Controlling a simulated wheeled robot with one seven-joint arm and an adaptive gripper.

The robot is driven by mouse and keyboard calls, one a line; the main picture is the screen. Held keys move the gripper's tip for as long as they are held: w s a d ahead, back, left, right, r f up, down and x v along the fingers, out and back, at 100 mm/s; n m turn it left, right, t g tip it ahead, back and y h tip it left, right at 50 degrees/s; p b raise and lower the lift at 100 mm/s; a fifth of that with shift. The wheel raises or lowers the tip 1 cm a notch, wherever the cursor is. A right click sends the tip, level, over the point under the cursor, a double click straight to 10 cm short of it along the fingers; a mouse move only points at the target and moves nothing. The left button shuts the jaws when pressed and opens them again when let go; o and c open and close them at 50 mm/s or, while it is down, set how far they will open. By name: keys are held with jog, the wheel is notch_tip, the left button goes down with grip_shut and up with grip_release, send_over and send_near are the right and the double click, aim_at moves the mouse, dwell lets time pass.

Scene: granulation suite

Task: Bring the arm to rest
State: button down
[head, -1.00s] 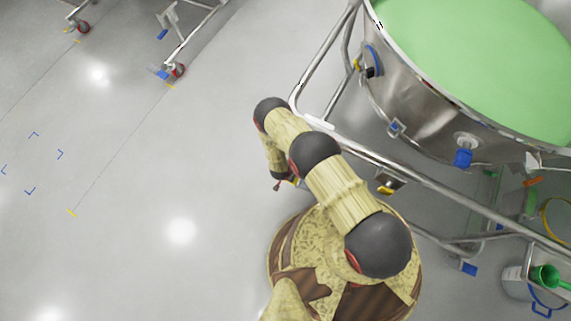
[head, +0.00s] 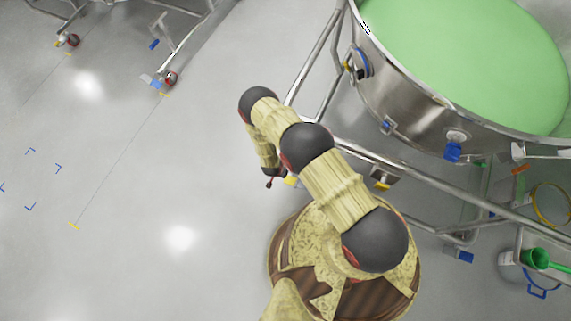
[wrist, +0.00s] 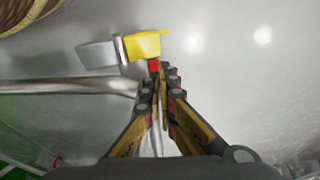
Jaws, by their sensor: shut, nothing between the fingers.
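My gripper (wrist: 162,72) shows in the wrist view with its fingers together and nothing held. In the head view my gripper (head: 270,182) hangs at the end of my folded arm, partly hidden by the wrist, over the floor just left of the steel frame. In the wrist view a yellow block with a grey part (wrist: 143,46) shows just beyond the fingertips; I cannot tell whether they touch it.
A large steel vessel (head: 405,120) with green contents stands in a tubular frame (head: 440,185) close to the right of my arm. A green scoop (head: 535,258) is at lower right. Wheeled frames (head: 185,45) stand at upper left. The floor (head: 130,180) at left is clear.

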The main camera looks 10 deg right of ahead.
jog(key=v, duration=0.3)
jog(key=p+v, duration=0.1)
jog(key=shift+w+a+r, duration=0.2)
jog(key=shift+a+r, duration=0.15)
jog(key=shift+a, duration=0.05)
jog(key=s+a+r+n+g+y, duration=0.15)
jog(key=s+g, duration=0.25)
jog(key=s, duration=0.7)
jog(key=a+r+n+g, duration=0.2)
jog(key=a+r+n, duration=0.1)
jog(key=r, duration=0.4)
jog(key=w+d+r+n+y, duration=0.1)
jog(key=w+r+n, duration=0.1)
jog(key=r, duration=1.7)
jog(key=w+r+n+y, duration=0.1)
jog(key=w+r+n, duration=0.1)
jog(key=r, duration=1.6)
jog(key=s+d+r+t, duration=0.2)
jog(key=d+r+t, duration=0.1)
jog(key=r, duration=0.9)
jog(key=s+d+r+t, duration=0.3)
jog(key=d+r, duration=0.3)
jog(key=r, duration=0.6)
jog(key=s+d+r+t, duration=0.3)
jog(key=d+r, duration=0.2)
jog(key=r, duration=0.7)
jog(key=shift+s+d+m+h, duration=0.2)
jog(key=shift+s+m+h, duration=0.05)
jog(key=shift+m+h, duration=0.2)
